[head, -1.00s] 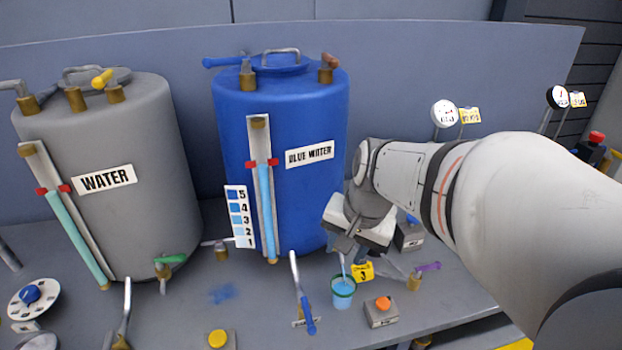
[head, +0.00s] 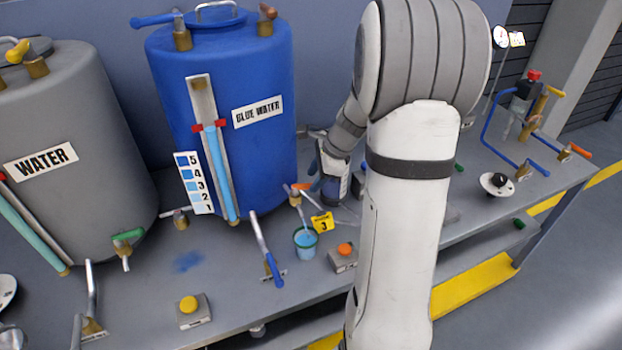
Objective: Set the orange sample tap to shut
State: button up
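The orange sample tap (head: 301,186) is at the lower right of the blue tank (head: 268,150), its orange handle pointing roughly sideways to the right on a brass body (head: 295,198). A green-rimmed cup (head: 305,241) with light blue liquid stands below it. A thin pale line runs from the tap down to the cup; I cannot tell whether it is a spout or a stream. My gripper (head: 316,184) is just right of the tap handle, beside the tank. The fingers are small and partly hidden, so touching and opening are unclear.
A yellow tag (head: 322,222) marked 3 and an orange button box (head: 343,257) stand near the cup. A blue-handled lever (head: 267,250) is to the left. My arm covers the bench right of the tap. Another orange-handled tap (head: 580,151) is far right.

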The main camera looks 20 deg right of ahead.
jog(key=shift+x, duration=0.9)
jog(key=shift+c, duration=0.5)
grip_shut()
